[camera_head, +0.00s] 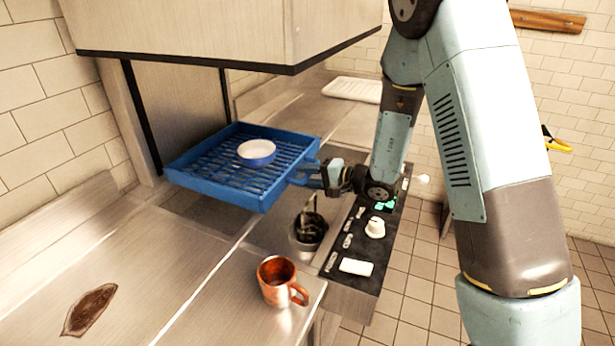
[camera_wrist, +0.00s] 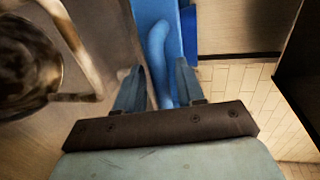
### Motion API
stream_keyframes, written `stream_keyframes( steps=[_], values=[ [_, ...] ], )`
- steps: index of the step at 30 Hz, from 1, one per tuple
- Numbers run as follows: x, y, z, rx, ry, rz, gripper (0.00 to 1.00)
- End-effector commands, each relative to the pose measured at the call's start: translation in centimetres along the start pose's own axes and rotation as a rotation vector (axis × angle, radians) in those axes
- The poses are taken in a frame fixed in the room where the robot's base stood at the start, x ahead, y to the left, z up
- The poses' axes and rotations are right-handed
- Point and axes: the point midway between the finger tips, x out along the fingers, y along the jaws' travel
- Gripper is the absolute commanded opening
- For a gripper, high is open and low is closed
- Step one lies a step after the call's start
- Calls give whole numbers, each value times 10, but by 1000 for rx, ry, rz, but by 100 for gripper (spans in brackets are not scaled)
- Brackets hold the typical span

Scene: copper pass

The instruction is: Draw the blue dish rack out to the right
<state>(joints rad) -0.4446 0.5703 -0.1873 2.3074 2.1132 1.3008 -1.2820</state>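The blue dish rack (camera_head: 205,184) sits on the steel counter, under the raised steel hood, with its slatted floor showing. A white and blue bowl (camera_head: 257,151) rests in it. A blue handle sticks out from the rack's right side. My gripper (camera_head: 308,174) is at that handle, reaching in from the right. The fingertips are small and partly hidden in the head view.
A copper mug (camera_head: 276,283) stands on the near counter. A white tray (camera_head: 352,89) lies behind.

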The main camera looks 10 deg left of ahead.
Motion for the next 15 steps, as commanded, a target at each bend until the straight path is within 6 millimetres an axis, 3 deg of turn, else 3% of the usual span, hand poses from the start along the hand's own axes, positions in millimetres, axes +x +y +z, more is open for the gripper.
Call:
stream_keyframes(
  steps=[4, 15],
  values=[
    [0, 0, 0, 0, 0, 0, 36],
    [0, 1, 0, 0, 0, 1, 1]
  ],
)
